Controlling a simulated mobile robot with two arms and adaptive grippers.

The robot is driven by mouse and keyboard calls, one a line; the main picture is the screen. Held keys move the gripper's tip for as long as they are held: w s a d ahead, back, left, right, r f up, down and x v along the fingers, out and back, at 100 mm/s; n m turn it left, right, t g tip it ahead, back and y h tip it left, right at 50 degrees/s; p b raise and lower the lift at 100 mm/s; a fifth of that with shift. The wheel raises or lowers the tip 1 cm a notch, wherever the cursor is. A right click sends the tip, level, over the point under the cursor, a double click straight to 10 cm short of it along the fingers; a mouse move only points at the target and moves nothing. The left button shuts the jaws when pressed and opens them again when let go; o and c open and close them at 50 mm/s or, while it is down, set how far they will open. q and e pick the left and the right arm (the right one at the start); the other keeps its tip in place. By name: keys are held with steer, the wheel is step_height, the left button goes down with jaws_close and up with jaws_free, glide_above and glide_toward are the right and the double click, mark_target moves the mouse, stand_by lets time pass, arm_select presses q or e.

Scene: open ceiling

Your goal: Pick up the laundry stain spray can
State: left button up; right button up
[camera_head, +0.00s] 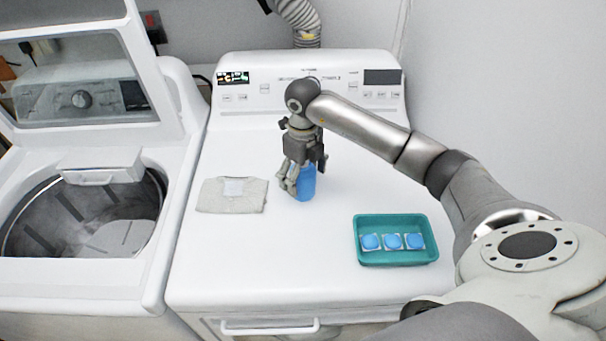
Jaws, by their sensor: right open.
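A blue can (307,184), which looks like the stain spray can, stands upright on the white dryer top near its middle. My right gripper (299,186) points down at the can from above. Its fingers are open around the can's upper part, and one finger shows at the can's left side. The gripper hides the can's top. I cannot tell whether the fingers touch it. My left gripper is not in view.
A folded grey cloth (232,204) lies left of the can. A teal tray (397,261) with three blue-topped items stands at the front right. An open washer (92,225) is on the left. The control panel (308,88) rises behind.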

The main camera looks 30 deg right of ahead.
steer(key=shift+f, duration=0.6)
steer(key=c, duration=1.4)
steer(key=shift+c, duration=0.7)
steer(key=shift+r, duration=0.15)
